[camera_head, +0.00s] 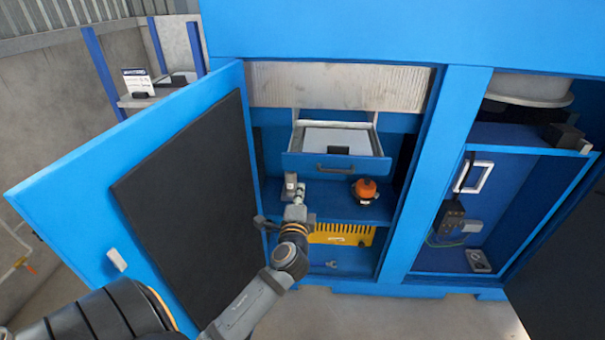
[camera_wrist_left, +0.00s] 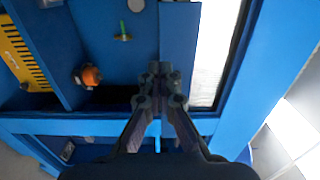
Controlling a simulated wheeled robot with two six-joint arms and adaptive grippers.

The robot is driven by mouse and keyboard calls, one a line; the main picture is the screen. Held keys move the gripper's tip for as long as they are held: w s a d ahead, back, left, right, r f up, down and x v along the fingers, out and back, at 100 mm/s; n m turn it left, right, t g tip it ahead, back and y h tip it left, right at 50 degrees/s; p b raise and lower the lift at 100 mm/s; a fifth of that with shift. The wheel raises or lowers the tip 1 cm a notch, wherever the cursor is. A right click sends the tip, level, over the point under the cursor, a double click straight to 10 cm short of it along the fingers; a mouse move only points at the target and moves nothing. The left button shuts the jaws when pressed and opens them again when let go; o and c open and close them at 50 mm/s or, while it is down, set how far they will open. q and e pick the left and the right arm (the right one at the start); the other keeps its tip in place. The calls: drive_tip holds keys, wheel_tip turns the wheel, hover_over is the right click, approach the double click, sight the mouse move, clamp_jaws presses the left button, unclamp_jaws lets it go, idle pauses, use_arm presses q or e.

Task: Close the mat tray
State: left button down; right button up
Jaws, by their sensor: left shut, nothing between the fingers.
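The mat tray (camera_head: 322,164) is a blue drawer in the open cabinet bay, pulled out, with a dark handle on its front and a pale mat inside. My left gripper (camera_head: 294,192) is low and left of the drawer front in the head view. In the left wrist view the left gripper (camera_wrist_left: 160,72) has its fingers together and empty, in front of a blue panel that looks like the tray (camera_wrist_left: 178,35). I cannot tell whether they touch. My right gripper is not in view.
An orange-topped part (camera_head: 365,190) stands on the shelf below the tray. A yellow slotted panel (camera_head: 342,235) is lower down. The open blue door (camera_head: 175,135) with a black pad stands left of my arm. An open bay with a socket box (camera_head: 452,218) is at the right.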

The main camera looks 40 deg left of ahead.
use_arm(q)
drive_tip(key=p+x, duration=0.1)
drive_tip(key=x, duration=0.5)
drive_tip(key=shift+w+p, duration=0.2)
drive_tip(key=shift+p, duration=0.2)
drive_tip(key=shift+w+a, duration=0.1)
drive_tip(key=shift+a, duration=0.05)
